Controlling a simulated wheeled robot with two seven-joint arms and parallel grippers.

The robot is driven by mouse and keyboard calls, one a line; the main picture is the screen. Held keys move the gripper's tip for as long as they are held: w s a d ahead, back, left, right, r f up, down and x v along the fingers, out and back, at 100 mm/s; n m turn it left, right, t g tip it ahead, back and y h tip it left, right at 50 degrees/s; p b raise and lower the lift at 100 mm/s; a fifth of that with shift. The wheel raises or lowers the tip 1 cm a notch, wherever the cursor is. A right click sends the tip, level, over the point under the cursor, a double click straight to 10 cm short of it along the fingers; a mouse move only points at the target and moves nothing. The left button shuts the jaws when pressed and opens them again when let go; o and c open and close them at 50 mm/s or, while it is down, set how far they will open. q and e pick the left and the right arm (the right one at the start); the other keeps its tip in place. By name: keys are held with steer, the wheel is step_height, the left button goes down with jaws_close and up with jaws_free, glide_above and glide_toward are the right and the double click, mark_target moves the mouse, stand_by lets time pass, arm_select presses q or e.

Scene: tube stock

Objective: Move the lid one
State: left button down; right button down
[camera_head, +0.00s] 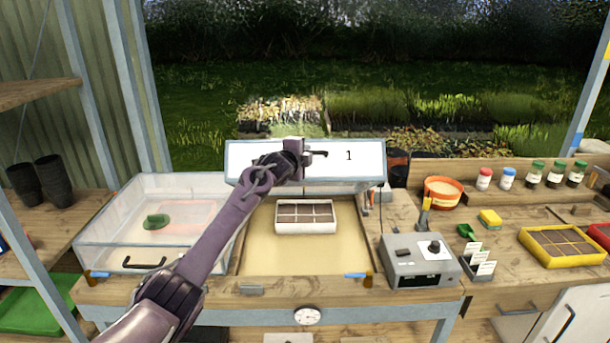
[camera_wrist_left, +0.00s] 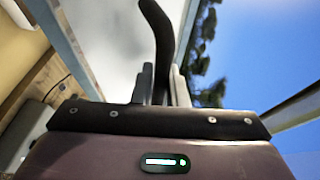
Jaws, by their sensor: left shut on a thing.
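The lid marked 1 (camera_head: 365,160) is a white panel with a pale frame, raised and tilted up at the back of an open sand-coloured bed (camera_head: 290,255). My left gripper (camera_head: 302,156) is shut on the lid's black handle. In the left wrist view the dark curved handle (camera_wrist_left: 158,40) stands between the two fingers of the left gripper (camera_wrist_left: 158,85). My left arm hides part of the lid's left side and the bed's left edge. My right gripper is in neither view.
A white tray with brown cells (camera_head: 305,230) sits in the open bed. To the left, a clear-lidded box (camera_head: 110,235) is closed, with a green item inside. A grey control box (camera_head: 405,270) stands right of the bed. Bottles and a yellow tray (camera_head: 568,262) are further right.

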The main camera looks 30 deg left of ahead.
arm_select(q)
steer(key=shift+w+a+r, duration=0.3)
steer(key=shift+w+r, duration=0.15)
steer(key=shift+r, duration=0.1)
steer(key=shift+w+a+r, duration=0.3)
steer(key=shift+w+r, duration=0.15)
steer(key=shift+r, duration=0.05)
steer(key=c, duration=1.5)
jaws_free()
steer(key=shift+o, duration=0.2)
steer(key=shift+s+f+b, duration=0.1)
steer(key=shift+s+b, duration=0.4)
steer(key=shift+s, duration=0.1)
steer(key=b+v, duration=0.2)
steer(key=v, duration=0.4)
steer(key=shift+s+r, duration=0.2)
steer(key=shift+s, duration=0.05)
steer(key=shift+d, duration=0.15)
